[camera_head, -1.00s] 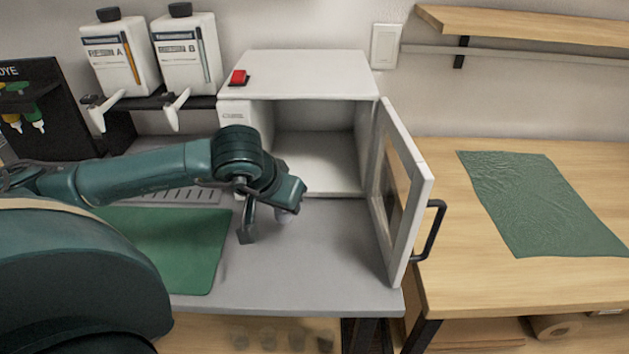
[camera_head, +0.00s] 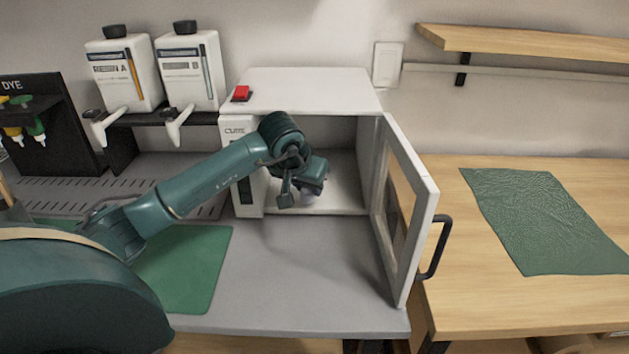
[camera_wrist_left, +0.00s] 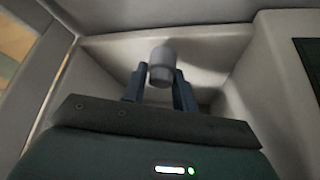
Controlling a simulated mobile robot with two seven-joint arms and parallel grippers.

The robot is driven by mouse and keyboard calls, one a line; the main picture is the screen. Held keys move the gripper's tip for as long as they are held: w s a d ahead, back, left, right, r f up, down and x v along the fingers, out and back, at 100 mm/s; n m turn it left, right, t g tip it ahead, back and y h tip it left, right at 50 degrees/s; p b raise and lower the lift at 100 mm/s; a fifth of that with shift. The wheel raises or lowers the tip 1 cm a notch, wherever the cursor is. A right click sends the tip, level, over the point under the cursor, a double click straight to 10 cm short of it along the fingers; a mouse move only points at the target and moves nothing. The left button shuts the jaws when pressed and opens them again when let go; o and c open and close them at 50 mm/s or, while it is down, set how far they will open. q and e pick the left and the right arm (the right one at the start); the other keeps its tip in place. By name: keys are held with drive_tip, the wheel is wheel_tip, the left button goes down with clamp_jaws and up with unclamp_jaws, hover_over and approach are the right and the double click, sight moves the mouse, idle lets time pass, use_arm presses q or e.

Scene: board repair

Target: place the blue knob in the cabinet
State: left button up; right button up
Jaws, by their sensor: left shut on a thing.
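The cabinet (camera_head: 302,82) is a white box with its door (camera_head: 401,250) standing open to the right. My left gripper (camera_head: 301,194) is at the cabinet's opening, above its floor, and points into it. It is shut on a small rounded piece, the knob, which shows in the left wrist view (camera_wrist_left: 162,64) between the two fingers. The knob looks grey-blue there. In the head view only a pale bit of it shows below the fingers. It seems to be held just off the cabinet floor; I cannot tell if it touches. My right gripper is not in view.
The open door and its black handle (camera_head: 438,248) stand right of my left arm. A green mat (camera_head: 190,275) lies on the grey bench at left. Two white dispensers (camera_head: 190,72) stand behind. A green textured sheet (camera_head: 540,215) lies on the wooden table.

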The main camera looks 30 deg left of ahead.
use_arm(q)
drive_tip(key=w, duration=0.3)
drive_tip(key=shift+w+a, duration=0.2)
drive_tip(key=shift+w, duration=0.15)
drive_tip(key=shift+f, duration=0.75)
drive_tip(key=shift+f, duration=0.15)
drive_tip(key=o, duration=0.9)
drive_tip(key=shift+o, duration=0.2)
drive_tip(key=shift+s+r, duration=0.15)
drive_tip(key=shift+r, duration=0.3)
drive_tip(key=v, duration=0.7)
drive_tip(key=shift+p, duration=0.3)
